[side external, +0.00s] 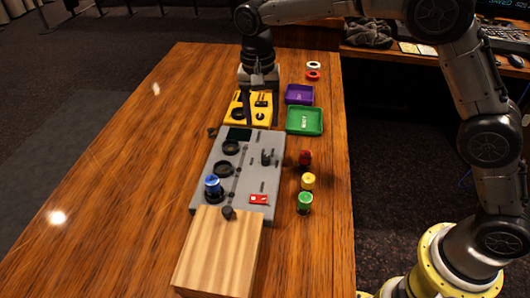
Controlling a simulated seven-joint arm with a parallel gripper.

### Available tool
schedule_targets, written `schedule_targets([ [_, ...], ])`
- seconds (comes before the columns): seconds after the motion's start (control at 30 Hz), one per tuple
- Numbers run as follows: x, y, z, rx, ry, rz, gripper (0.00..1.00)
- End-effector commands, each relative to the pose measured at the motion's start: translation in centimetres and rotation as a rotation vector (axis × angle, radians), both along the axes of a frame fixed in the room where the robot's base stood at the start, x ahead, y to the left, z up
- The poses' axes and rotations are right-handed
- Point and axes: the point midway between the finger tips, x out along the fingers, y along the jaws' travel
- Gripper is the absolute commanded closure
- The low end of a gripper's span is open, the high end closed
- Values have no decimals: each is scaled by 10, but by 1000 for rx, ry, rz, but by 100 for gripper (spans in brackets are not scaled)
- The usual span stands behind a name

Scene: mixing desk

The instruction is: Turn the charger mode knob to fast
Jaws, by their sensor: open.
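A yellow box (236,112) with black controls stands toward the far end of the wooden desk; it looks like the charger. Small dark knobs show on its top, but their labels and pointer directions are too small to read. My gripper (260,106) points down over the yellow box, its fingers open around or just above the controls. I cannot tell whether the fingers touch a knob. The gripper and its fingers hide part of the box's back and top.
A wooden box (218,255) stands in front. Purple (299,94) and green (304,121) trays and red, yellow and green jars stand right. The desk's left side is clear.

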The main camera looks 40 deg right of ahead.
Motion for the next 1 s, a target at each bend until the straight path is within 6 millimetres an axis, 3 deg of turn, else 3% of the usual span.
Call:
schedule_targets([
  [0.53, -5, -5, -102, -2, 6, -1, 39],
  [0.73, -5, -5, -120, -2, 3, -1, 39],
  [1.0, -5, -5, -124, -1, 1, -1, 39],
])
